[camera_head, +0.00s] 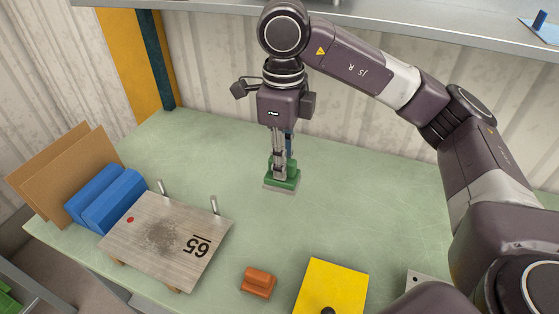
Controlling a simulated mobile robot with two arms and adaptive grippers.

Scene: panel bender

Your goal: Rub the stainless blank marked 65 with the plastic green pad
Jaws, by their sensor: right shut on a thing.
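The stainless blank marked 65 (170,262) lies at the lower left of the green bench, raised on a support, with a dark smudge across its middle and a red dot near its left edge. Two metal pins stand at its far edge. My right gripper (281,174) points down over the middle of the bench, shut on the green pad (284,181). The pad is low, at or just above the bench top; I cannot tell if it touches. It is behind and to the right of the blank, apart from it. My left gripper is not in view.
Blue blocks (105,198) and brown boards (62,168) stand left of the blank. An orange-brown block (259,281) and a yellow plate (333,287) with a dark knob lie at the front. The bench (340,215) is clear between the pad and these. A shelf (420,22) runs above.

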